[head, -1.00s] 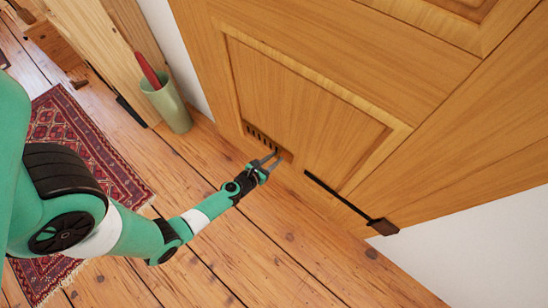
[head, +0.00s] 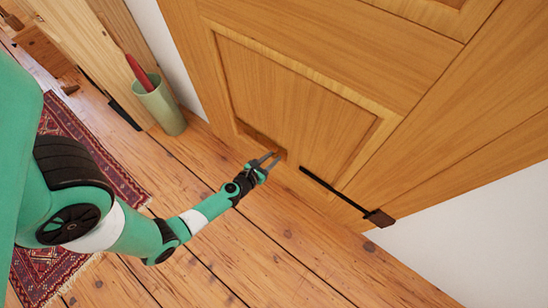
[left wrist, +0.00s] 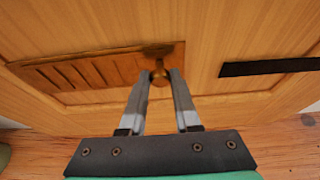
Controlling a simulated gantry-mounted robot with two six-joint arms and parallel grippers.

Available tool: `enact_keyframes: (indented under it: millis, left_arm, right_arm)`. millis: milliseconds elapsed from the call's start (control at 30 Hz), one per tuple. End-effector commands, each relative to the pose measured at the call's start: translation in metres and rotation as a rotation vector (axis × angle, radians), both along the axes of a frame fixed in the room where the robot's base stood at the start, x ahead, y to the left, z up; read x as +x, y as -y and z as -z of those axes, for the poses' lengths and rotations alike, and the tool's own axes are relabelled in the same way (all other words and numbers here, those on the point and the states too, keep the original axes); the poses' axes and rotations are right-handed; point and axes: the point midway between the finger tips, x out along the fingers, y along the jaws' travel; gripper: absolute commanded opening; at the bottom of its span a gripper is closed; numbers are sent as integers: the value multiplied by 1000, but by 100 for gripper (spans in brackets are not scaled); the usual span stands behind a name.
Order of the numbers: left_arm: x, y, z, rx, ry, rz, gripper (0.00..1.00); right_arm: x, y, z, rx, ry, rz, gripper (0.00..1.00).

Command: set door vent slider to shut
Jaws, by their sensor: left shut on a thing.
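The wooden door vent (head: 258,136) sits low in the door. Its slots look covered with wood, with no dark gaps in the head view. In the left wrist view, the vent slider (left wrist: 100,72) shows slanted slots filled with wood colour. A small round brass-brown knob (left wrist: 159,75) stands at the slider's right end. My left gripper (head: 270,158) is at the vent's right end, and in the left wrist view its two fingertips (left wrist: 159,77) close on the knob from both sides. My right gripper is not in view.
The door (head: 330,60) has a dark strip (head: 335,190) low to the right of the vent. A green bin (head: 163,108) with a red object stands to the left by the wall. A patterned rug (head: 95,150) lies left on the plank floor.

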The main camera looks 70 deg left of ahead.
Motion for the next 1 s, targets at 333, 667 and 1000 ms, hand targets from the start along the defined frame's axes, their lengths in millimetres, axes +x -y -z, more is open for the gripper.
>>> enact_keyframes:
  millis: [333,667,1000]
  left_arm:
    - [1,0,-1,0,3,4,60]
    - [-13,10,-8,-2,0,3,60]
    - [-71,51,-37,-1,-1,9,60]
  right_arm:
    - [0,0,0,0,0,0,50]
    - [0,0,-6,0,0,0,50]
    - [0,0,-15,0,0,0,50]
